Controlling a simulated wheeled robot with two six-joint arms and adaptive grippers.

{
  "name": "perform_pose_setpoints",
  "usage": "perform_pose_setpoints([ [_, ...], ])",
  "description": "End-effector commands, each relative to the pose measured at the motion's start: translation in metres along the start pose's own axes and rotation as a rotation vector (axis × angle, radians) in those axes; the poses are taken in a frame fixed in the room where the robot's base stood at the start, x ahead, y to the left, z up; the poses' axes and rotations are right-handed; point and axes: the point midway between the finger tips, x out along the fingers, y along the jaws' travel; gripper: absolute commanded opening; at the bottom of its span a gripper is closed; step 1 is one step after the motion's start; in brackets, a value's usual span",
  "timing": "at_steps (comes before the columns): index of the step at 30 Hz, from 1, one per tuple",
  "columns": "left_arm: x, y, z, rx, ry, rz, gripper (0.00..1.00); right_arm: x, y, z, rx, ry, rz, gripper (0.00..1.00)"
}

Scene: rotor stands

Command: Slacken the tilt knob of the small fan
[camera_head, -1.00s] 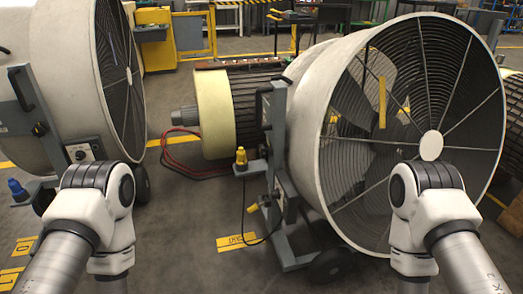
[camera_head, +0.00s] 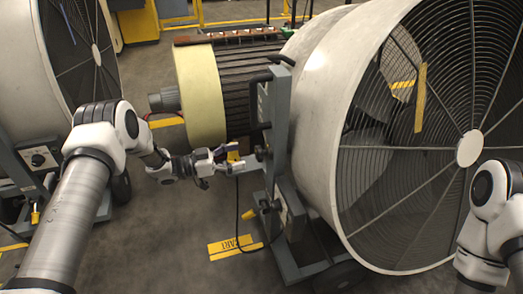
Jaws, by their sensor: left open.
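The fan nearest me (camera_head: 325,75) has a big cream drum and a wire grille, on a grey stand (camera_head: 277,120). A dark knob (camera_head: 262,152) sits on the side of this stand; I cannot tell for sure that it is the tilt knob. Contact cannot be made out. My right arm shows at the lower right, its gripper out of view.
A second cream fan (camera_head: 20,90) stands at the left, partly cut off, with a dial box (camera_head: 40,158) on its stand. A motor with a cream drum (camera_head: 200,95) stands behind.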

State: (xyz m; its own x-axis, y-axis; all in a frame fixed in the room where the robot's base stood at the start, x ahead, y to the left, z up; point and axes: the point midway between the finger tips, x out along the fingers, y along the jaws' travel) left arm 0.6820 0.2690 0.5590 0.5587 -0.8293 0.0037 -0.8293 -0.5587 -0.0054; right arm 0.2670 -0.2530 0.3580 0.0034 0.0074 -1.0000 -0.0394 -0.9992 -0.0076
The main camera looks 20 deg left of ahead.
Motion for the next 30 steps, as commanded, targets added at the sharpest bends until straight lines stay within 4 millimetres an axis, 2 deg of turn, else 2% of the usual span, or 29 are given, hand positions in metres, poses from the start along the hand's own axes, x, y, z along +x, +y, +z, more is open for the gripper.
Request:
perform_pose_setpoints([
  [6, 0.044, 0.001, 0.004, 0.001, -0.001, 0.002, 0.78, 0.016, 0.0, 0.0, 0.0, 0.001, 0.0, 0.72],
  [9, 0.056, 0.001, 0.003, -0.001, -0.002, 0.001, 0.78, 0.018, 0.0, 0.0, 0.0, 0.001, 0.0, 0.72],
  [17, 0.061, 0.001, 0.001, -0.001, -0.001, -0.001, 0.78, 0.018, 0.0, 0.0, 0.0, 0.001, 0.0, 0.72],
  [18, 0.061, 0.001, 0.001, -0.001, -0.001, -0.001, 0.74, 0.018, 0.0, 0.0, 0.0, 0.001, 0.0, 0.72],
  [23, 0.061, 0.001, 0.001, -0.002, -0.001, -0.001, 0.18, 0.018, 0.0, 0.0, 0.0, 0.001, 0.0, 0.72],
  [30, 0.061, 0.001, 0.001, -0.006, -0.002, -0.001, 0.18, 0.017, 0.0, -0.001, 0.0, 0.001, 0.0, 0.72],
])
